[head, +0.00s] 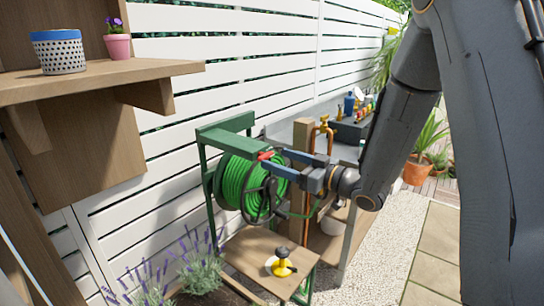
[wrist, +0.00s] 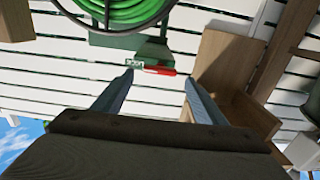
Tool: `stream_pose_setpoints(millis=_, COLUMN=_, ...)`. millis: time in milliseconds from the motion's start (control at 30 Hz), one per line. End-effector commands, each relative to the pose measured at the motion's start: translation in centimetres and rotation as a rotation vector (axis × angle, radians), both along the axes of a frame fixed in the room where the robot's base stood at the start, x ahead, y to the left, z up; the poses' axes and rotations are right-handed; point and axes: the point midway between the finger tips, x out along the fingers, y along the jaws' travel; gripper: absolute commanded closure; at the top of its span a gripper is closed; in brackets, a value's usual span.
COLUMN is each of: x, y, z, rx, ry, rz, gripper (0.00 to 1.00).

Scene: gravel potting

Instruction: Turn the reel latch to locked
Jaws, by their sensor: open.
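The green hose reel (head: 232,182) stands in a green frame against the white fence, with green hose wound on it. The reel latch, a small red lever (head: 265,156), sits on the frame's right side, just below the top plate. In the wrist view the red lever (wrist: 160,71) points right from a pale plate with markings too small to read. My gripper (head: 280,160) is open and empty, close to the lever. In the wrist view its two fingers (wrist: 158,78) reach up on either side of the lever; I cannot tell whether they touch it.
A wooden post (head: 301,140) with a copper pipe stands right of the reel. A yellow and black nozzle (head: 282,263) rests on a low wooden stand (head: 245,250). Lavender (head: 195,270) grows in front. A wall shelf (head: 90,82) holds two pots. Gravel (head: 372,235) at right is clear.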

Motion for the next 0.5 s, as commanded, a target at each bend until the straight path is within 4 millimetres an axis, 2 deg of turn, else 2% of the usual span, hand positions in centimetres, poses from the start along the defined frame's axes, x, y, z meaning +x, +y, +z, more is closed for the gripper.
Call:
stream_pose_setpoints(millis=33, x=0.4, y=0.8, z=0.0, rx=0.001, ry=0.001, rz=0.002, gripper=0.34)
stream_pose_setpoints(millis=200, x=1.7, y=2.2, z=0.0, rx=-0.001, ry=0.001, rz=0.0, gripper=0.34)
stream_pose_setpoints(millis=500, x=2.2, y=2.9, z=0.0, rx=-0.001, ry=0.001, rz=-0.001, gripper=0.34)
